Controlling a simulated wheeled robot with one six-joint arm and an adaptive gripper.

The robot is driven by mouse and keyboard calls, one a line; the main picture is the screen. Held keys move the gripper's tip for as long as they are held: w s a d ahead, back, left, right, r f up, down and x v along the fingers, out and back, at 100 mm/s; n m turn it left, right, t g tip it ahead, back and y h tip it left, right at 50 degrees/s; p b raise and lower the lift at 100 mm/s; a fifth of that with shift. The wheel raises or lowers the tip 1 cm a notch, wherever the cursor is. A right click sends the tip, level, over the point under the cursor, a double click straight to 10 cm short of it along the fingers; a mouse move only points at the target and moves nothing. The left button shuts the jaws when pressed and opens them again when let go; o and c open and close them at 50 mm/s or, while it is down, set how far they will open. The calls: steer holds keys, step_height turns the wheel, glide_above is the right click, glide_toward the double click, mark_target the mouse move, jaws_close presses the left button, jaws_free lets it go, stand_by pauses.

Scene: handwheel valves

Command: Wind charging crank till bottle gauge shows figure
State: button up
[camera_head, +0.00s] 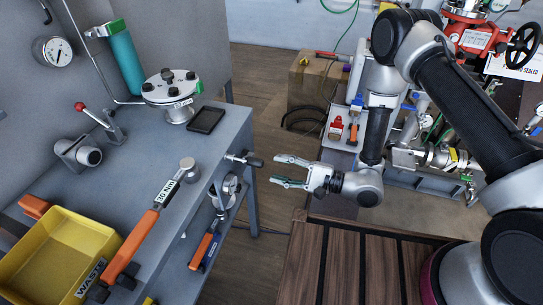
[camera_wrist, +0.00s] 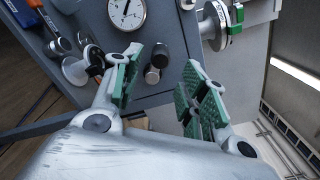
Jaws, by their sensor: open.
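A small crank (camera_head: 243,158) with a dark grip sticks out from the bench's front edge. It likely shows in the wrist view as a dark grip (camera_wrist: 159,57) between and beyond my fingertips. My gripper (camera_head: 275,170) is open and empty, just right of the crank and apart from it. Its green-padded fingers also show in the wrist view (camera_wrist: 160,64). A teal bottle (camera_head: 125,55) stands upright at the bench's back. A round gauge (camera_head: 52,52) is on the wall left of it. Another white-faced gauge (camera_wrist: 127,12) shows in the wrist view; its reading is too small to tell.
The bench (camera_head: 215,140) carries a flanged pot (camera_head: 172,90), a lever fitting (camera_head: 100,120), an orange-handled torque wrench (camera_head: 135,245) and a yellow waste bin (camera_head: 60,255). A cardboard box (camera_head: 315,80) stands behind on the floor.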

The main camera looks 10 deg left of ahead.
mark_target(263, 164)
steer(key=shift+w+a, duration=0.15)
steer(key=shift+a, duration=1.8)
steer(key=shift+w+a, duration=0.15)
steer(key=shift+a, duration=1.75)
steer(key=c, duration=0.9)
